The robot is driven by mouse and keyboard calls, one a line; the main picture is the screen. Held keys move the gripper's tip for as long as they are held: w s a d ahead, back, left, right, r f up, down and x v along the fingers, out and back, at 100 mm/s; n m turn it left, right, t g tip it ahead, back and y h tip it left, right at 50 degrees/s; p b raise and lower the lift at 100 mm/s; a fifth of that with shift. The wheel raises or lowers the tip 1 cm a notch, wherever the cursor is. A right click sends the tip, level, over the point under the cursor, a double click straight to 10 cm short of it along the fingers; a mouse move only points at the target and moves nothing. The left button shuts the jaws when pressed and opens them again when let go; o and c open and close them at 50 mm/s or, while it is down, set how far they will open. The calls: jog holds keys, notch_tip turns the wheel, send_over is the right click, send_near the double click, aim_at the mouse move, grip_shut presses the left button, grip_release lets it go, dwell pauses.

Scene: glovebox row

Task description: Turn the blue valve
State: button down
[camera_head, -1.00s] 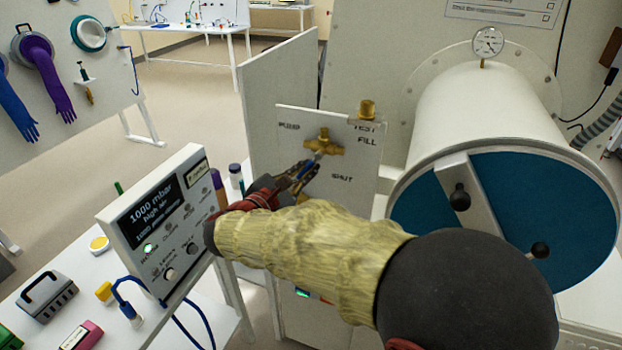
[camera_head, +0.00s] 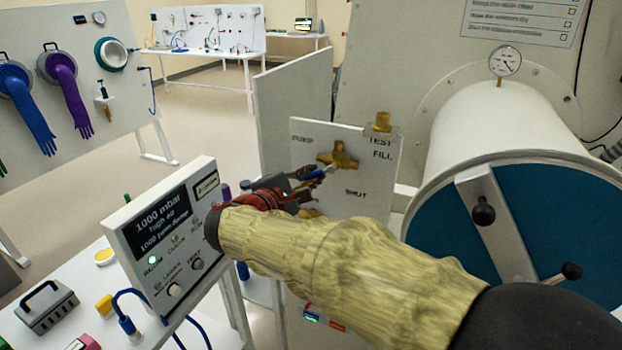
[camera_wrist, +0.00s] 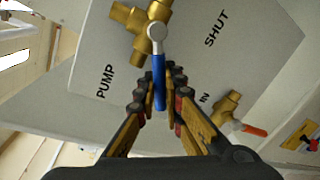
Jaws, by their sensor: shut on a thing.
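The blue valve is a brass body (camera_head: 338,155) on a white upright panel, with a slim blue handle (camera_head: 315,174) on a pale metal stem. In the head view the handle points down and left from the body. My gripper (camera_head: 310,180) is shut on the blue handle. In the wrist view the brass body (camera_wrist: 138,25) is at the top, and the blue handle (camera_wrist: 159,88) lies between the two fingers of my gripper (camera_wrist: 160,95). The panel (camera_head: 365,190) carries the labels PUMP, TEST, FILL and SHUT. The sleeved arm hides its lower part.
A second brass valve (camera_wrist: 228,105) with an orange-red handle is lower right in the wrist view, near the label IN. A white chamber (camera_head: 495,125) with a blue door stands right. A display box (camera_head: 165,235) reading 1000 mbar stands left of my arm.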

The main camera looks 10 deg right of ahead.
jog(key=c, duration=1.9)
grip_release()
jog(key=v, duration=1.2)
jog(key=shift+d, duration=0.1)
jog(key=shift+c, duration=0.4)
